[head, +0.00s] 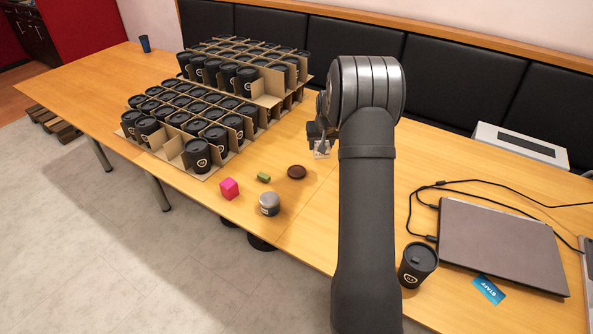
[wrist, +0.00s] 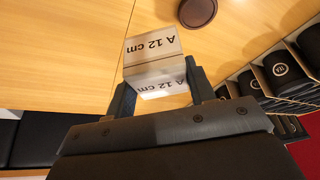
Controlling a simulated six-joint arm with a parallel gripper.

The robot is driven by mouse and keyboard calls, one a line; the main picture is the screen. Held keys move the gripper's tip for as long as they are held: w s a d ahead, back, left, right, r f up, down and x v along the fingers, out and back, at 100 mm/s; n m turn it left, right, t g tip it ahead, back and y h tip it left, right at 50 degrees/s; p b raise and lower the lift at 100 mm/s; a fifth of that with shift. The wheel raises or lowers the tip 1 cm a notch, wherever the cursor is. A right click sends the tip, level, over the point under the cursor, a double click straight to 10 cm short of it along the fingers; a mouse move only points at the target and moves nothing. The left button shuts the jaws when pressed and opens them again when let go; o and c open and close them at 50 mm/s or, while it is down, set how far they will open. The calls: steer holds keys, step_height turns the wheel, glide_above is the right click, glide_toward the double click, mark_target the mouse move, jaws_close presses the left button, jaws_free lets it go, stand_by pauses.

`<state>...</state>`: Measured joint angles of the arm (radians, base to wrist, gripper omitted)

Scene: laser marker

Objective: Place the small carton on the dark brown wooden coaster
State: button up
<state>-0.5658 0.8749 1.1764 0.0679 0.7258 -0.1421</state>
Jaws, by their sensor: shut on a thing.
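The small carton (wrist: 152,48) is a white and grey box printed "A 12 cm". My gripper (wrist: 158,92) is shut on it, with one finger on each side in the wrist view. In the head view the carton (head: 322,150) shows partly beside my arm, and my gripper (head: 318,138) is mostly hidden by it. Whether the carton touches the table is hard to tell. The dark brown round coaster (head: 297,172) lies on the table just left of and nearer than the carton. The coaster (wrist: 197,12) is bare at the top edge of the wrist view.
A green block (head: 264,178), a pink cube (head: 229,188) and a grey-lidded jar (head: 269,204) stand left of the coaster. Cardboard trays of black cups (head: 200,110) fill the table behind left. A laptop (head: 500,245), cup (head: 417,264) and blue card (head: 488,290) are right of my arm.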

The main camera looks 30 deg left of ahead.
steer(key=shift+d+r+n+y, duration=0.15)
steer(key=shift+d+n, duration=0.15)
steer(key=shift+d, duration=0.35)
steer(key=shift+d+r+n+y, duration=0.15)
steer(key=shift+d+n, duration=0.15)
steer(key=shift+d, duration=0.3)
glide_above(296, 167)
steer(key=s+d, duration=0.1)
steer(key=f, duration=0.7)
steer(key=shift+s+d+f, duration=0.1)
steer(key=shift+s, duration=0.1)
steer(key=shift+f, duration=1.95)
steer(key=shift+f, duration=0.1)
steer(key=o, duration=1)
steer(key=v, duration=1.2)
